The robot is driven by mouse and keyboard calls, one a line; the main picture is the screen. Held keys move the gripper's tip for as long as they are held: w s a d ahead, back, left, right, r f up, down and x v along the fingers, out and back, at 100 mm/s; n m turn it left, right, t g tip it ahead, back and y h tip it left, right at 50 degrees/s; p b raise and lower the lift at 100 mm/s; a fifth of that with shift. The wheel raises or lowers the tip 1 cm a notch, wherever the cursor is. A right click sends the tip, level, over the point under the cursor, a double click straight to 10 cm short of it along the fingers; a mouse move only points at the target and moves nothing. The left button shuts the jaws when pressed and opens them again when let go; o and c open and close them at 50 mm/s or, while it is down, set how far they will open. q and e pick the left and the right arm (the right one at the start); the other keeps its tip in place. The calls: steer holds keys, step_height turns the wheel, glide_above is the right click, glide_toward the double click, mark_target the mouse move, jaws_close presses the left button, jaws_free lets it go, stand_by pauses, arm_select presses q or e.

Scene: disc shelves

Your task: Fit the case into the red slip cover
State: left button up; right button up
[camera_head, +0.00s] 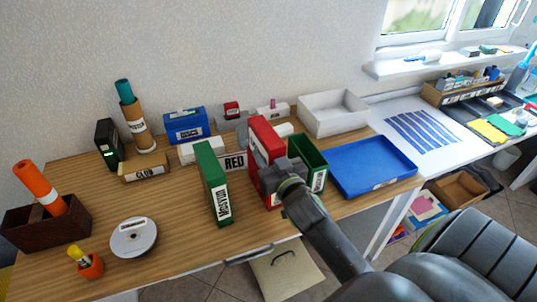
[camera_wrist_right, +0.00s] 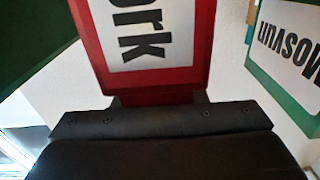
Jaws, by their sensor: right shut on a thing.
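A tall narrow red box (camera_head: 265,144) stands upright near the middle of the wooden table. My right gripper (camera_head: 276,178) is shut on it from the front right. In the right wrist view the red box (camera_wrist_right: 196,75) fills the middle, with a white label ending in "ork". I cannot tell whether it is the red slip cover or a case. A green box (camera_head: 212,180) with a white label stands to its left. My left gripper is not in view.
A blue tray (camera_head: 395,172) and a white bin (camera_head: 335,113) lie to the right. A round disc (camera_head: 133,237) lies front left. The table's front middle is mostly clear.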

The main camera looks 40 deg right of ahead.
steer(key=shift+f+b, duration=0.4)
steer(key=shift+f, duration=0.15)
steer(key=o, duration=1.3)
steer(key=shift+o, duration=0.2)
steer(key=shift+s+f, duration=0.1)
steer(key=s+a+b, duration=0.2)
steer(key=s+a, duration=0.1)
steer(key=s, duration=1.4)
steer(key=shift+b, duration=0.35)
